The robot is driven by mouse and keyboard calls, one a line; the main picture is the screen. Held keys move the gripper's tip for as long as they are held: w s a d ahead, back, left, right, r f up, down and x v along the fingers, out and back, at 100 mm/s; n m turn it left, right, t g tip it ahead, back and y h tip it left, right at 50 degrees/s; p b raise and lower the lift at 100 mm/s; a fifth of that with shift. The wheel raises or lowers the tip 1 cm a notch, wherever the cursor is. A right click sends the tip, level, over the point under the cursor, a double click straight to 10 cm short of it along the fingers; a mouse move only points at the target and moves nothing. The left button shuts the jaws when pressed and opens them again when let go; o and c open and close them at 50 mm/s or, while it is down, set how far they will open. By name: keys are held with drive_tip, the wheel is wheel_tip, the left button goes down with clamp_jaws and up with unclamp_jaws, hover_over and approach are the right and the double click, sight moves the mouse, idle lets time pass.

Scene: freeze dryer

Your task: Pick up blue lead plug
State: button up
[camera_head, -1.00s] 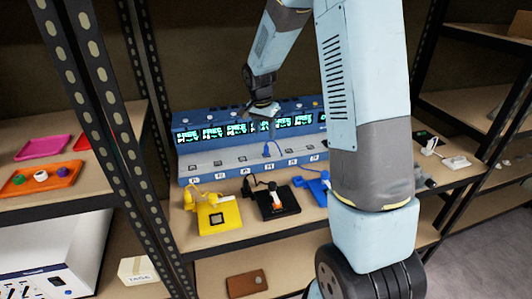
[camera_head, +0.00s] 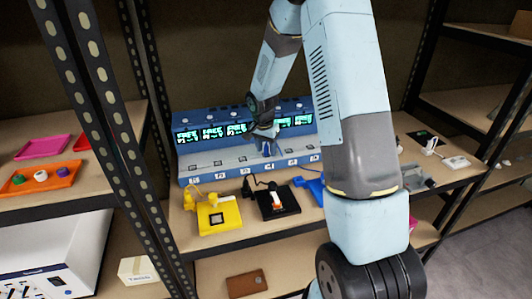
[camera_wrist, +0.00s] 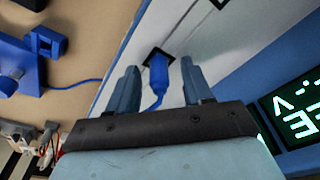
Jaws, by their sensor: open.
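The blue lead plug (camera_wrist: 158,72) stands in a dark square socket on the pale sloping panel of the blue machine (camera_head: 235,160). A blue cable bends off it in the wrist view. My gripper (camera_wrist: 158,80) is open, with one finger on each side of the plug and a gap visible on both sides. In the head view my gripper (camera_head: 266,140) is over the machine's panel, and hides most of the plug. The blue device (camera_wrist: 22,65) lies on the shelf beside the panel, with a blue cable running from it toward the panel.
A yellow device (camera_head: 219,215) and a black device (camera_head: 277,202) stand on the shelf in front of the machine. Lit screens (camera_head: 212,133) line the machine behind my gripper. A metal rack post (camera_head: 125,150) rises at the left. More small devices lie to the right.

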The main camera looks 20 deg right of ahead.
sight(267, 147)
drive_tip(key=shift+c, duration=0.2)
clamp_jaws()
drive_tip(key=shift+r, duration=0.1)
drive_tip(key=shift+r, duration=0.2)
drive_tip(key=r, duration=0.3)
drive_tip(key=shift+s+r, duration=0.2)
drive_tip(key=shift+s, duration=0.15)
drive_tip(key=s+r, duration=0.9)
drive_tip(key=s, duration=0.4)
drive_tip(key=shift+s, duration=0.2)
